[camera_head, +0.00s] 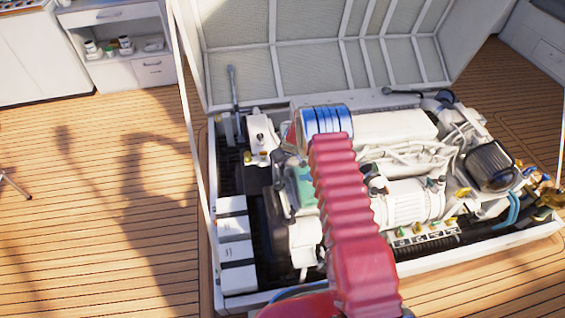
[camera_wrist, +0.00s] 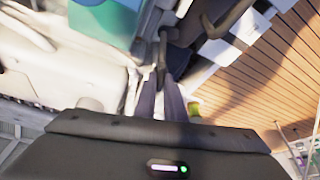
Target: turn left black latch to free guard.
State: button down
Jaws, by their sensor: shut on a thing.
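My gripper (camera_wrist: 161,84) shows in the wrist view with its two dark fingers close together. They are shut on a thin dark latch (camera_wrist: 162,52) that stands upright in the picture between the fingertips. Its held end is partly hidden by the fingers. A dark curved part (camera_wrist: 192,22), possibly the guard, lies just above and right of the latch. In the head view a black cover (camera_head: 274,215), possibly the same guard, is at the engine's left end. There my red and blue arm hides the gripper and the latch.
The white engine (camera_wrist: 55,70) is close on the left of the wrist view. White boxes (camera_head: 236,252) line the hatch's left side. The raised hatch lid (camera_head: 300,70) stands behind the engine. Wooden deck (camera_head: 100,210) on the left is clear.

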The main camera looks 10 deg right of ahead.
jog(key=shift+d+n+g+y, duration=0.15)
jog(key=shift+n+y, duration=0.15)
jog(key=shift+n, duration=0.55)
jog(key=shift+n+g+y, duration=0.15)
jog(key=shift+n+y, duration=0.15)
jog(key=shift+n, duration=0.55)
jog(key=n+g, duration=0.1)
jog(key=n, duration=0.2)
jog(key=n+g+y, duration=0.1)
jog(key=n, duration=0.4)
jog(key=shift+w+d+n+g+y, duration=0.2)
jog(key=shift+w+n+g+y, duration=0.05)
jog(key=shift+n+g+y, duration=0.15)
jog(key=shift+w+n+g, duration=0.1)
jog(key=shift+n+g, duration=0.3)
jog(key=shift+n, duration=0.8)
jog(key=c, duration=1.8)
grip_release()
jog(key=shift+c, duration=0.2)
jog(key=shift+r, duration=0.1)
